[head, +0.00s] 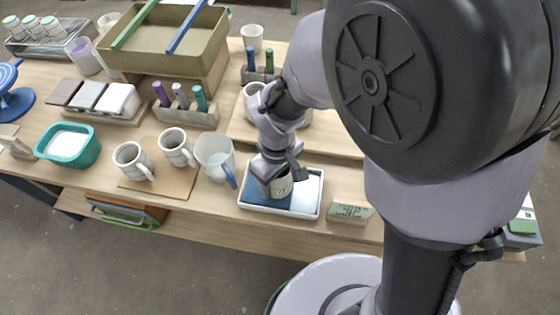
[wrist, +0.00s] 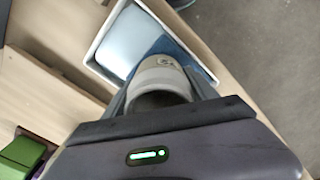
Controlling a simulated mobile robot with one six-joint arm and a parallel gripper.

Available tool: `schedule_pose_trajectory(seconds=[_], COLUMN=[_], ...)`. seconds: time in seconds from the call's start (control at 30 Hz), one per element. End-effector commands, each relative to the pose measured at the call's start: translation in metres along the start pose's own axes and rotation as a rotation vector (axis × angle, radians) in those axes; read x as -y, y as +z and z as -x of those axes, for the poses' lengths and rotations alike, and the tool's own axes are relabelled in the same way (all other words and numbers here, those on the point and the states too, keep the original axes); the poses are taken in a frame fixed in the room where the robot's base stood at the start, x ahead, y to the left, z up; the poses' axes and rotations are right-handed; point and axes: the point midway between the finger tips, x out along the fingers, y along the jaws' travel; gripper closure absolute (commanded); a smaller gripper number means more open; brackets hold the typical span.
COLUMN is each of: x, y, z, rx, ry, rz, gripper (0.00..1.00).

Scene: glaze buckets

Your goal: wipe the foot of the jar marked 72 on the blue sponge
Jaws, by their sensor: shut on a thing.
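My gripper (head: 278,172) is shut on a small pale grey jar (head: 281,188), with one finger on each side of it. The jar has a dark marking on its side that is too small to read surely. In the wrist view the jar (wrist: 162,75) sits between the fingers, its open dark mouth towards the camera. The jar is over the blue sponge (head: 256,187), which lies in the left part of a white tray (head: 281,211). The blue sponge also shows beyond the jar in the wrist view (wrist: 168,45). I cannot tell whether the jar's foot touches the sponge.
A white pad (head: 307,193) fills the tray's right part. A translucent jug (head: 214,157) and two mugs (head: 131,160) stand to the left. A raised wooden board (head: 335,140) lies behind. The table's front edge is close.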

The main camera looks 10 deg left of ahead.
Motion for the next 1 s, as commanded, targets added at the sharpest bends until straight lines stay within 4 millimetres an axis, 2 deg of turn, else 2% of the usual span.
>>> schedule_pose_trajectory(seconds=[0.5, 0.83, 1.0], x=[0.032, 0.033, 0.033], y=[-0.044, -0.047, -0.047], z=[-0.001, 0.000, 0.017], rx=[0.000, -0.001, -0.002], ry=[0.000, 0.000, 0.000], rz=[0.000, 0.000, 0.000], gripper=[0.92, 0.92, 0.92])
